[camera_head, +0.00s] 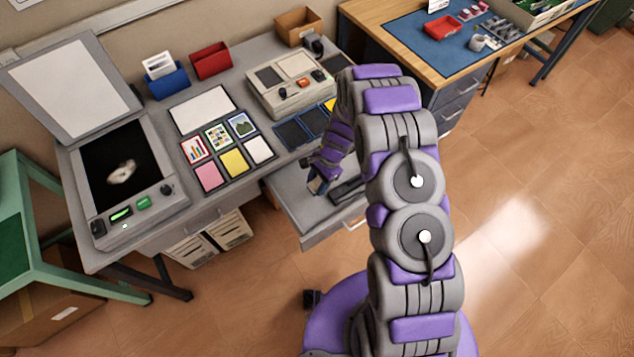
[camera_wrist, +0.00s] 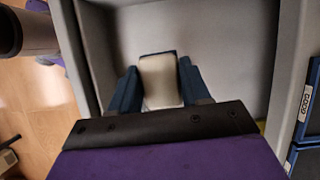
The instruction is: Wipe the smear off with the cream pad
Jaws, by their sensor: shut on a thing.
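The smear (camera_head: 122,172) is a pale whitish patch on the dark glass of the open scanner (camera_head: 98,205) at the left of the head view. My gripper (camera_head: 316,188) is low in the open drawer (camera_head: 312,238) at the front of the grey desk, right of the scanner. In the wrist view my gripper (camera_wrist: 160,88) has its two blue fingers on either side of the cream pad (camera_wrist: 160,78) and is shut on it. The pad has a dark blue edge at its far end. I cannot tell whether the pad touches the drawer floor.
The drawer's walls (camera_wrist: 100,45) surround the gripper closely. Colored cards (camera_head: 233,163) and a control box (camera_head: 292,85) stand on the desk (camera_head: 185,220). The scanner lid (camera_head: 70,85) stands raised. A green table (camera_head: 50,270) is at the left.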

